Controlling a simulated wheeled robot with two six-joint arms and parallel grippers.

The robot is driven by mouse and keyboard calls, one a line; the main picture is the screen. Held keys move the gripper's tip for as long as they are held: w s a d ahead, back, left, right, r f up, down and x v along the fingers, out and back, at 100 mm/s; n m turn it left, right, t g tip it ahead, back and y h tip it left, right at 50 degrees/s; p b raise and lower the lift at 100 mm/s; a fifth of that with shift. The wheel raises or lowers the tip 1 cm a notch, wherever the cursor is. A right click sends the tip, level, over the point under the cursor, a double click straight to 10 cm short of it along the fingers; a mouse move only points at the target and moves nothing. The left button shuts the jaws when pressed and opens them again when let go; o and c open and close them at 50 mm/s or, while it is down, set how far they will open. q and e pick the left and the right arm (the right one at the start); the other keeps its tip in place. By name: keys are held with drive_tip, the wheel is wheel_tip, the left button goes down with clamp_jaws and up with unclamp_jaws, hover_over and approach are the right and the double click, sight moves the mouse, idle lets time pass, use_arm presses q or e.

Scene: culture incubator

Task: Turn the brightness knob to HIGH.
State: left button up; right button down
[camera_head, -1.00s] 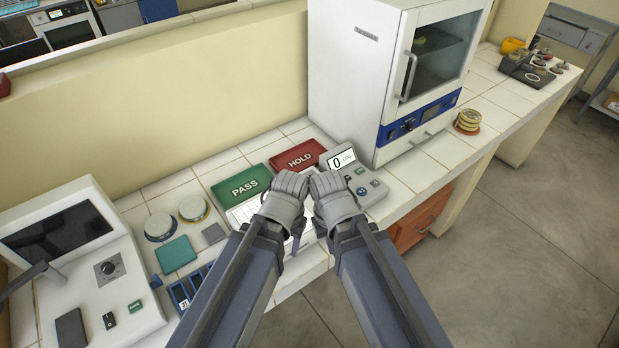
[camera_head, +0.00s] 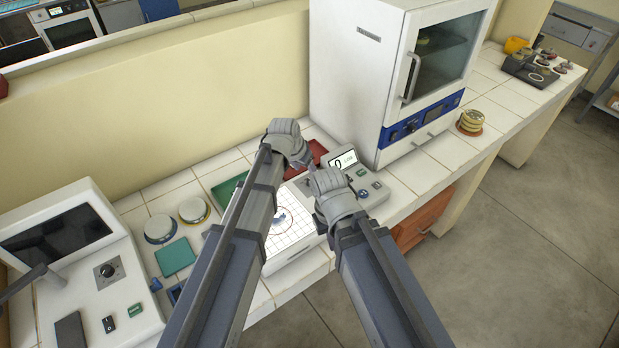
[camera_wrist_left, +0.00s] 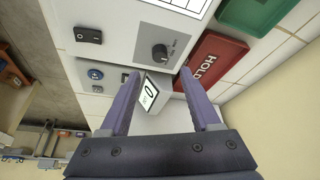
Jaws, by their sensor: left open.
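My left gripper (camera_wrist_left: 158,77) is open and empty. Its two fingers point toward the panel, with the knob a little beyond the tips and not touched. In the head view my left gripper (camera_head: 304,160) hangs over the back of the light box (camera_head: 290,222). My right gripper (camera_head: 328,186) is close beside it; its fingers are mostly hidden.
A counter with a 0 display (camera_head: 343,160) stands right of the grippers. The red HOLD tray (camera_wrist_left: 212,62) and green PASS tray (camera_head: 228,187) lie behind. A black rocker switch (camera_wrist_left: 88,35) shares the panel. A white incubator (camera_head: 350,75) rises at right; another console (camera_head: 85,290) stands left.

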sight(310, 180)
use_arm(q)
drive_tip(key=b+x, duration=0.7)
drive_tip(key=shift+f, duration=0.4)
clamp_jaws()
idle(0.3)
